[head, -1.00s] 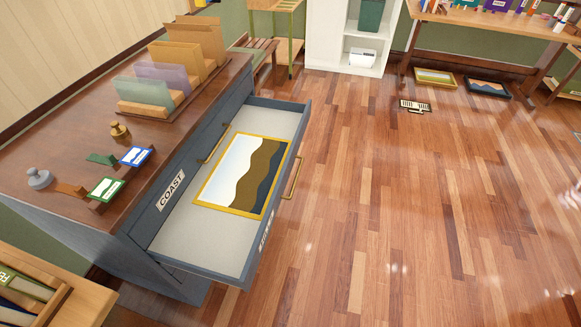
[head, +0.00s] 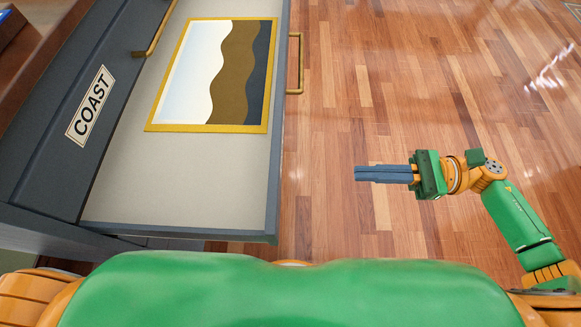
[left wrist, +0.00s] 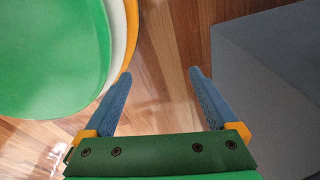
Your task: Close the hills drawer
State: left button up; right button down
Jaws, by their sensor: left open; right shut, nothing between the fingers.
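The hills drawer (head: 190,180) is pulled out from the dark grey cabinet on the left of the head view. Its front panel faces right, with a brass handle (head: 295,62) on it; its label cannot be read from here. A gold-framed picture (head: 217,75) of brown and dark hills lies flat inside. My right gripper (head: 358,173) is shut and empty over the floor, right of the drawer front and apart from it. My left gripper (left wrist: 159,75) is open and empty in the left wrist view; it is out of the head view.
The cabinet front with the COAST label (head: 90,105) and another brass handle (head: 156,28) is beside the open drawer. A grey surface (left wrist: 265,85) is close on the right of my left gripper. The wooden floor (head: 430,75) right of the drawer is clear.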

aim_at(279, 171)
jog(key=a+p, duration=0.1)
jog(key=a, duration=0.2)
jog(key=a+p, duration=0.1)
jog(key=a, duration=0.3)
jog(key=a+p, duration=0.1)
jog(key=a, duration=0.3)
jog(key=shift+s+a+r, duration=0.1)
jog(key=shift+a+r, duration=0.15)
pick_arm(q)
jog(key=shift+g, duration=0.3)
jog(key=s+d+r, duration=0.2)
jog(key=d+r, duration=0.1)
jog(key=shift+s+r, duration=0.3)
jog(key=shift+s, duration=0.1)
pick_arm(e)
jog(key=shift+a+f, duration=0.15)
jog(key=shift+a, duration=0.4)
pick_arm(q)
jog(key=shift+a, duration=0.1)
pick_arm(e)
jog(key=shift+a, duration=0.15)
